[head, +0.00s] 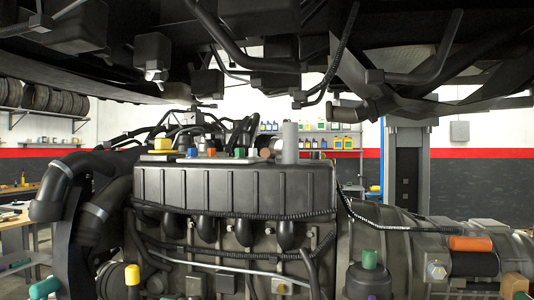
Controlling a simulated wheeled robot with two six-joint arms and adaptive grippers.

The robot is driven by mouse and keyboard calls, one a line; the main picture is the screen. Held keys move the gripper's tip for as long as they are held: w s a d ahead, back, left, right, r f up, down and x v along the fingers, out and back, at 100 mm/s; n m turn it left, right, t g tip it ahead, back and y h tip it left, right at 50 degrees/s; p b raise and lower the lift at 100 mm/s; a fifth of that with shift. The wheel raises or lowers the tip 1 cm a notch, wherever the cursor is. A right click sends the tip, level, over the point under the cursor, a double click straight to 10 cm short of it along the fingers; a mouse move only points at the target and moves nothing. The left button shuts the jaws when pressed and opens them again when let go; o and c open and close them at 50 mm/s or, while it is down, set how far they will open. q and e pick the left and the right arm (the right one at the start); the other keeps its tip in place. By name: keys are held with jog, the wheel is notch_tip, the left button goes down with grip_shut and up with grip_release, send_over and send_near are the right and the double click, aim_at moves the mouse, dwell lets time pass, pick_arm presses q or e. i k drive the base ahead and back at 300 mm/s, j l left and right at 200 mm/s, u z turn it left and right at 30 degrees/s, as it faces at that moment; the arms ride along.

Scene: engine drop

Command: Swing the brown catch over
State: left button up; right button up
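A small brown piece (265,153) sits on top of the engine (235,188), close to the left of an upright grey cylinder (290,142). It is too small here to tell how it is hinged or which way it lies. A larger orange-brown piece (470,243) lies across the gearbox housing (395,240) at the right. I cannot tell for certain which one is the catch. Neither of my grippers is in view.
The car's underbody (270,55) hangs low over the engine. Yellow (162,144), blue (192,153) and teal (239,152) pieces stand along the engine top. A green cap (369,259) is at the front right. Thick black hoses (70,185) rise at the left.

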aim_at(266, 152)
jog(key=k+j, duration=0.1)
jog(key=j, duration=0.25)
jog(key=k+j, duration=0.1)
jog(key=j, duration=0.65)
jog(key=k+j, duration=0.15)
jog(key=j, duration=0.2)
